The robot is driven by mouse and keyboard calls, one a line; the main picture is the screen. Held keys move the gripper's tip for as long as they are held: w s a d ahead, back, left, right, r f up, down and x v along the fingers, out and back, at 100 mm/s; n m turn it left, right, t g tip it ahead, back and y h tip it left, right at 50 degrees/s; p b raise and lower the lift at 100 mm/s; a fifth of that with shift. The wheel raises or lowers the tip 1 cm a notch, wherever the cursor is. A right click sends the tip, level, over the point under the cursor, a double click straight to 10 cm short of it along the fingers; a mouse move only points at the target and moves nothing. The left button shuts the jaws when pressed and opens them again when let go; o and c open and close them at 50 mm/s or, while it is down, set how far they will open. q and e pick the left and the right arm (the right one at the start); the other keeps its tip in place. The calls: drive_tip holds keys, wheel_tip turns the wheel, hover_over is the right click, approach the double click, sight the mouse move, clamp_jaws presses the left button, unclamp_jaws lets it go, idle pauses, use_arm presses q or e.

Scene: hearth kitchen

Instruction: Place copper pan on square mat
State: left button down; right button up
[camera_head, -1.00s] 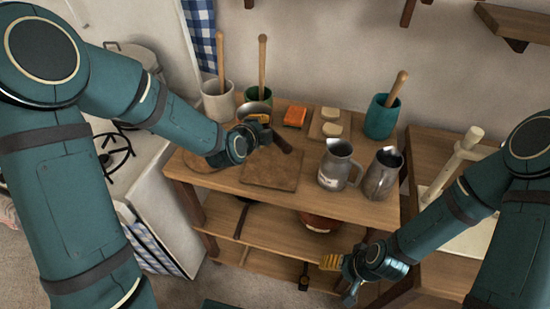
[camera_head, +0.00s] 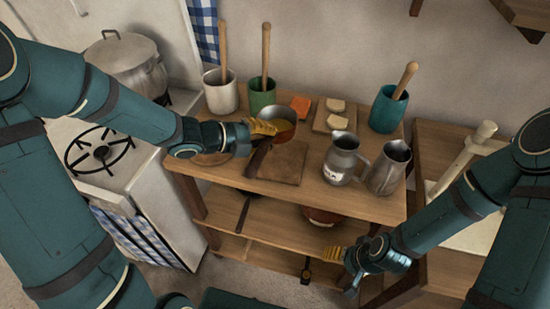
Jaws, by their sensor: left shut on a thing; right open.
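The copper pan (camera_head: 283,131) is at the back edge of the square brown mat (camera_head: 287,165), in the middle of the wooden table. Its dark handle (camera_head: 258,158) points toward the front left and overlaps the mat in the picture. My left gripper (camera_head: 265,128) is shut on the pan at the left side of its rim. I cannot tell whether the pan is lifted or touching the surface. My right gripper (camera_head: 338,256) is open and empty, low in front of the table's lower shelves.
Two metal jugs (camera_head: 343,160) (camera_head: 388,168) stand right of the mat. White (camera_head: 222,98), green (camera_head: 262,97) and teal (camera_head: 388,110) crocks, an orange block (camera_head: 300,106) and a small board (camera_head: 322,122) line the back. A stove with a pot (camera_head: 128,65) is left.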

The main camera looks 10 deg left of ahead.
use_arm(q)
wheel_tip(320, 180, down, 10)
drive_tip(key=b, duration=0.3)
drive_tip(key=shift+r, duration=0.1)
drive_tip(key=shift+f+b, duration=0.25)
drive_tip(key=shift+b, duration=0.15)
drive_tip(key=c, duration=1)
unclamp_jaws()
drive_tip(key=shift+c, duration=0.2)
drive_tip(key=shift+s+r, duration=0.1)
drive_tip(key=shift+r, duration=0.1)
